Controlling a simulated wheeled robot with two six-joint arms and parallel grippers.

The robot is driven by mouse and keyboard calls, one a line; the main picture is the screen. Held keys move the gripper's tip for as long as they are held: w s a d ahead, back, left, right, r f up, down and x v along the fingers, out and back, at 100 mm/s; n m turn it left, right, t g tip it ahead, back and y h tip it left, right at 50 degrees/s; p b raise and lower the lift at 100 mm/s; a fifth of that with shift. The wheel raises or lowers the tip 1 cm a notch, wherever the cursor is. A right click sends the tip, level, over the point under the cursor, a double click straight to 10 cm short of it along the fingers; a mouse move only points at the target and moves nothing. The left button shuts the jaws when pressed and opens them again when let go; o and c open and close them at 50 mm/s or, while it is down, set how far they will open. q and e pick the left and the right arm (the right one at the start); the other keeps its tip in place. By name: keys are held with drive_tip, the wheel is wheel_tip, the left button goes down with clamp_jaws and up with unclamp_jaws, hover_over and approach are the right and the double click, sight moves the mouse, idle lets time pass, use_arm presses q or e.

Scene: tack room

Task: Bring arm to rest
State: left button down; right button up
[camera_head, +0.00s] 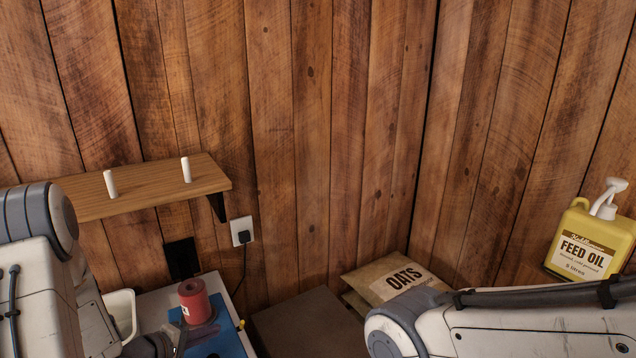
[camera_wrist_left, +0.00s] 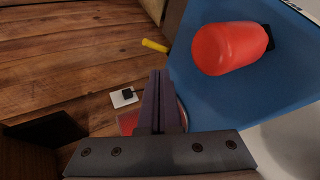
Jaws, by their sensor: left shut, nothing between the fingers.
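My left arm comes in from the left in the head view. Its gripper (camera_head: 180,340) is low in the picture, in front of a blue mat (camera_head: 226,342) and close to a red roll-like thing (camera_head: 195,300). In the left wrist view the fingers (camera_wrist_left: 159,78) are shut together with nothing between them. My right arm crosses the lower right of the head view; its gripper is outside the picture.
The left wrist view shows a red cylinder (camera_wrist_left: 230,48) on a blue surface (camera_wrist_left: 205,100) and a yellow handle (camera_wrist_left: 155,45). A pegged wooden shelf (camera_head: 146,185) is above my left gripper. An oats bag (camera_head: 395,278) and a feed oil jug (camera_head: 588,243) are to the right.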

use_arm(q)
drive_tip(key=d+r+m+y, duration=0.1)
drive_tip(key=m, duration=0.1)
drive_tip(key=w+d+m+g+y, duration=0.1)
drive_tip(key=d, duration=0.1)
drive_tip(key=d+r+m+g, duration=0.1)
drive_tip(key=d+m, duration=0.1)
drive_tip(key=shift+w+r+m+y, duration=0.3)
drive_tip(key=shift+w+r+y, duration=0.05)
drive_tip(key=shift+y, duration=0.05)
drive_tip(key=s+d+r+m+g+y, duration=0.2)
drive_tip(key=s+d+r+m+g, duration=0.1)
drive_tip(key=s+d+r+m, duration=0.4)
drive_tip(key=s+d+r+m+g, duration=0.1)
drive_tip(key=s+d+m, duration=0.3)
drive_tip(key=s, duration=0.6)
drive_tip(key=s+d+r+m+g, duration=0.2)
drive_tip(key=s+d+m+g, duration=0.2)
drive_tip(key=s, duration=0.7)
drive_tip(key=shift+s+d+r+g, duration=0.2)
drive_tip(key=shift+d+g, duration=0.1)
drive_tip(key=shift+d, duration=0.85)
